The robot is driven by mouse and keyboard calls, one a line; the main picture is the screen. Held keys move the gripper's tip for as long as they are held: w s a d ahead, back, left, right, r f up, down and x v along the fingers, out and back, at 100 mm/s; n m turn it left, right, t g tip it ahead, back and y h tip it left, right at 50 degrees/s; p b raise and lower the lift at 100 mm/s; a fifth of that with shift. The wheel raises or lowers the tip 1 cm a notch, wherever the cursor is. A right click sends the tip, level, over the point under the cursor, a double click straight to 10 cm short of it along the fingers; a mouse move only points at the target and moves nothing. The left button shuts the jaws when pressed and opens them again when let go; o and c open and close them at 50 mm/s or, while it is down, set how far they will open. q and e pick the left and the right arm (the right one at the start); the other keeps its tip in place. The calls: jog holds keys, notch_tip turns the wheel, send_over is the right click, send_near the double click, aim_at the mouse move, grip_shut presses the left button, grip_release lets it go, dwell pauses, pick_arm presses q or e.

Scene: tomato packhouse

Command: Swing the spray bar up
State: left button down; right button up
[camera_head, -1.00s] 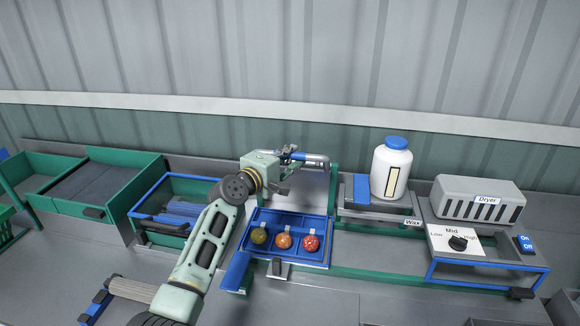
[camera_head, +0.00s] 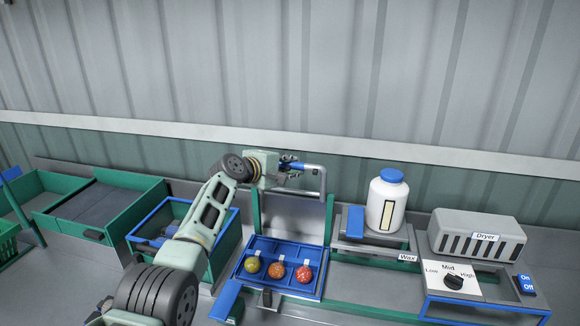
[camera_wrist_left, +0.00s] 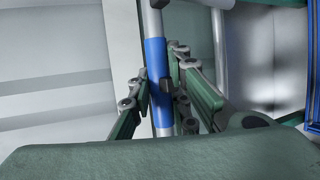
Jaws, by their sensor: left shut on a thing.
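The spray bar (camera_head: 316,167) is a grey pipe with a bend, above the back of the blue tray (camera_head: 247,274). My left gripper (camera_head: 292,164) is at the bar's left part, its arm coming in from the left. In the left wrist view the gripper's fingers (camera_wrist_left: 158,98) are shut around the bar's blue grip (camera_wrist_left: 155,62). Three tomatoes, greenish yellow (camera_head: 252,265), orange (camera_head: 276,272) and red (camera_head: 304,274), lie in a row in the tray below. My right gripper does not show.
A white bottle with a blue lid (camera_head: 388,200) stands on a stand to the right. Beyond it are the grey dryer (camera_head: 477,236) and a dial panel (camera_head: 453,283). Green-walled bins (camera_head: 130,206) stand at the left. The corrugated wall rises behind.

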pick_arm(q)
jog(key=shift+r, duration=0.3)
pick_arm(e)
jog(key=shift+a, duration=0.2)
pick_arm(q)
jog(key=shift+w+r, duration=0.1)
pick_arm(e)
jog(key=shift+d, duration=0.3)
pick_arm(q)
jog(key=c, duration=2)
grip_release()
jog(key=o, duration=0.4)
jog(key=shift+w, duration=0.1)
jog(key=shift+c, duration=0.2)
jog(key=shift+d+f, duration=0.1)
jog(key=shift+f, duration=0.15)
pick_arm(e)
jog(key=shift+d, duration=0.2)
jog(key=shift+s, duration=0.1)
pick_arm(q)
jog(key=shift+a, duration=0.2)
